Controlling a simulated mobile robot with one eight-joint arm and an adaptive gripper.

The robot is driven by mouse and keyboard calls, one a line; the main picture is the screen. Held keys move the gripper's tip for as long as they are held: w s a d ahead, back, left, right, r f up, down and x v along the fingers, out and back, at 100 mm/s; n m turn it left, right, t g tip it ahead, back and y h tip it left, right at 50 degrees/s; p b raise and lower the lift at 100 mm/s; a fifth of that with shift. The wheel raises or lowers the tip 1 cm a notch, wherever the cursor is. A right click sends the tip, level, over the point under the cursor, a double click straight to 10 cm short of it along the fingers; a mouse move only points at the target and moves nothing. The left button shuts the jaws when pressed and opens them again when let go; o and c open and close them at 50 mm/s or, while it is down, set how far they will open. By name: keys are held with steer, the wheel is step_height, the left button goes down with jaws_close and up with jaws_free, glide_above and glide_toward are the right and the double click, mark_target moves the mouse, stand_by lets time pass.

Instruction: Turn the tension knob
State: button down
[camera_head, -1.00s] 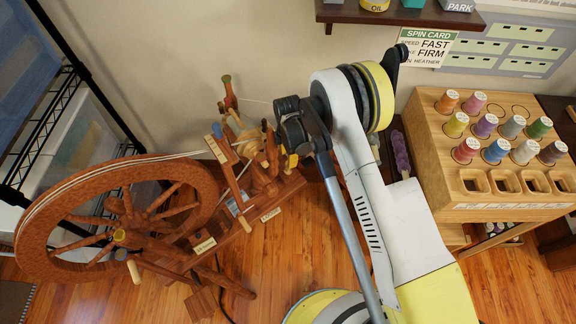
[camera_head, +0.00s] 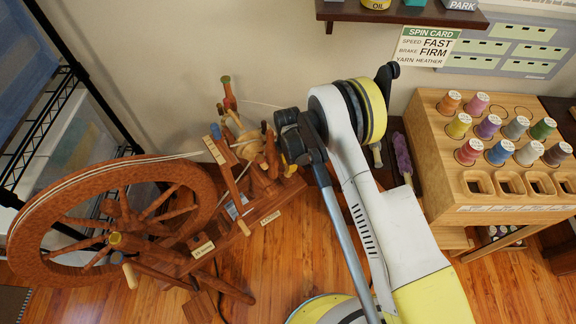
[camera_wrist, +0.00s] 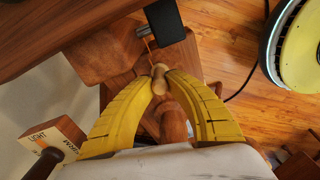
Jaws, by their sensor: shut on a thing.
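In the wrist view, my gripper (camera_wrist: 158,88) has both ribbed yellow fingers closed around a pale turned wooden knob (camera_wrist: 160,72), with a thicker brown wooden post (camera_wrist: 173,125) below it between the fingers. In the head view, the spinning wheel (camera_head: 110,215) stands at left, its flyer and bobbin part (camera_head: 245,145) beside my arm. My arm hides most of my gripper and the gripped knob there. A small wooden block with a LIGHT label (camera_wrist: 58,138) is left of my fingers in the wrist view. The knob's turn angle cannot be told.
A thread rack (camera_head: 500,150) with several spools stands at right. A wall shelf (camera_head: 400,15) and the spin card (camera_head: 428,46), reading FAST, FIRM and HEATHER, are above. A wire rack (camera_head: 70,120) is at left. Bare wood floor (camera_head: 500,280) shows in front.

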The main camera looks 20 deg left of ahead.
steer(key=n, duration=0.4)
steer(key=shift+n, duration=0.3)
steer(key=n, duration=0.4)
stand_by(0.6)
steer(key=c, duration=1.3)
jaws_free()
steer(key=shift+r, duration=0.1)
step_height(320, 180, up, 12)
